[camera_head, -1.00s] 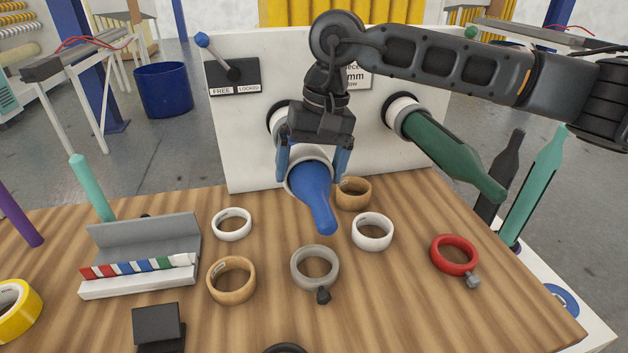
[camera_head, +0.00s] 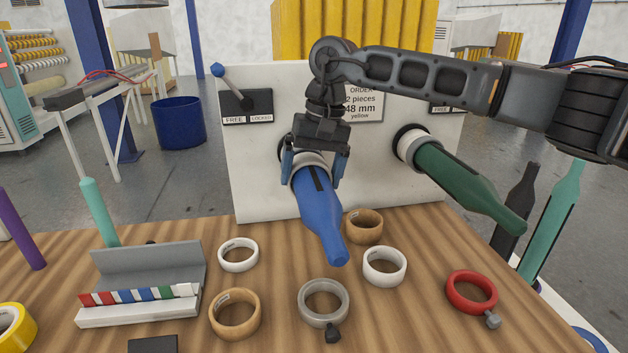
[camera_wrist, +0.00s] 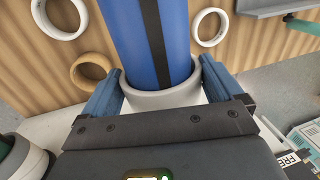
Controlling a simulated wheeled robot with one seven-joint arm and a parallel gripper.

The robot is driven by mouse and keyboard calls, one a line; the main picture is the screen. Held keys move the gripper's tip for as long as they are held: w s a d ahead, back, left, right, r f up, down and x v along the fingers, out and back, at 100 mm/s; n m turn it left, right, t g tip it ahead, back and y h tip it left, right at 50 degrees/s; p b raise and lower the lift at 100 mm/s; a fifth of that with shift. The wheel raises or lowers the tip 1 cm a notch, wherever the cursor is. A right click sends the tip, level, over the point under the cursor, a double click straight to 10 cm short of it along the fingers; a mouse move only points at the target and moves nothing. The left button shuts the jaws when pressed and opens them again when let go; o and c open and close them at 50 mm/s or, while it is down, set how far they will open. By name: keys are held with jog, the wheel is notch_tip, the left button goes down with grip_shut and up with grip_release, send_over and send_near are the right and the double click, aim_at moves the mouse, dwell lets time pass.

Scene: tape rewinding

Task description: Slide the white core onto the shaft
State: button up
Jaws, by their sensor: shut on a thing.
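The blue shaft (camera_head: 322,215) juts from the upright white panel toward me, its narrow tip pointing forward and down. The white core (camera_head: 310,160) is around the wide part of the shaft, near the panel. My gripper (camera_head: 315,170) is shut on the core from both sides. In the wrist view, the core (camera_wrist: 165,98) rings the blue shaft (camera_wrist: 150,40) between my two blue fingers (camera_wrist: 160,90). My gripper hides part of the core and the shaft's base.
Two white rings (camera_head: 238,255) (camera_head: 384,266), two tan rings (camera_head: 235,314) (camera_head: 364,226), a grey ring (camera_head: 323,303) and a red ring (camera_head: 471,292) lie on the wooden table. A green shaft (camera_head: 465,185) juts out at right. The panel (camera_head: 250,180) stands close behind.

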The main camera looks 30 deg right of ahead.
jog(key=shift+w+d, duration=0.1)
jog(key=shift+w, duration=0.2)
jog(key=shift+w, duration=0.2)
jog(key=shift+w+d, duration=0.15)
jog(key=shift+w, duration=0.25)
jog(key=shift+f+b, duration=0.15)
jog(key=shift+b, duration=0.25)
jog(key=o, duration=0.7)
